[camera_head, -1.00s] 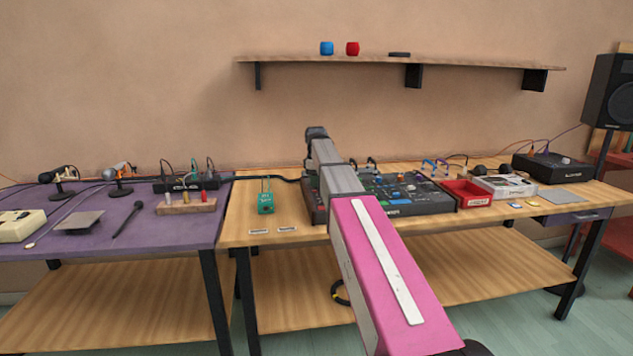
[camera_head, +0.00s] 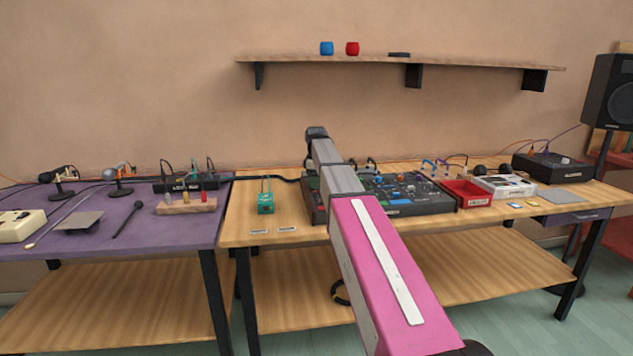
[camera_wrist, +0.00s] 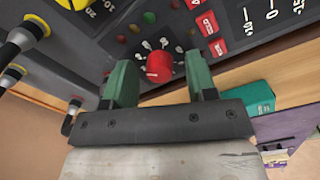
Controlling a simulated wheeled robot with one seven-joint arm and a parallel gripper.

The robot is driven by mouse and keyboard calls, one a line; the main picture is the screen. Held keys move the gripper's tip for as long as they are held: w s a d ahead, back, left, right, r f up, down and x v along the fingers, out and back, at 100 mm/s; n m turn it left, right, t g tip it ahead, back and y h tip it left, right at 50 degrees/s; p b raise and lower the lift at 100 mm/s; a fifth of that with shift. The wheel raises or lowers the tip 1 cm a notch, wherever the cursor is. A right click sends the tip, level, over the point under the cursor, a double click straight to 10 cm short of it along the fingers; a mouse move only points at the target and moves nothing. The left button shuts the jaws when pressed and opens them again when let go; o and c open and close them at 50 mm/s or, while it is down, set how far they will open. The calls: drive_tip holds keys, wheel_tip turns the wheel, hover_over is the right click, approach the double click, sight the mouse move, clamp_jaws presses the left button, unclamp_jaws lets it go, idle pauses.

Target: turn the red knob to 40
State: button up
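The red knob (camera_wrist: 158,66) shows in the wrist view on a dark panel with white numbers printed around it; I cannot read its setting. My gripper (camera_wrist: 160,80) has its two green fingers on either side of the knob, with a visible gap on each side, so it is open around the knob and does not grip it. In the head view my pink and grey arm reaches over the dark mixer console (camera_head: 420,208) and hides the red knob and my gripper.
In the wrist view, red buttons (camera_wrist: 207,24) sit right of the knob and black-and-silver plugs (camera_wrist: 25,38) stand at left. In the head view, a green box (camera_head: 265,205) stands left of the console and a red tray (camera_head: 468,193) right of it.

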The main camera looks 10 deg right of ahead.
wheel_tip(320, 180, up, 11)
drive_tip(key=shift+s, duration=0.2)
idle(0.4)
drive_tip(key=shift+a+f, duration=0.1)
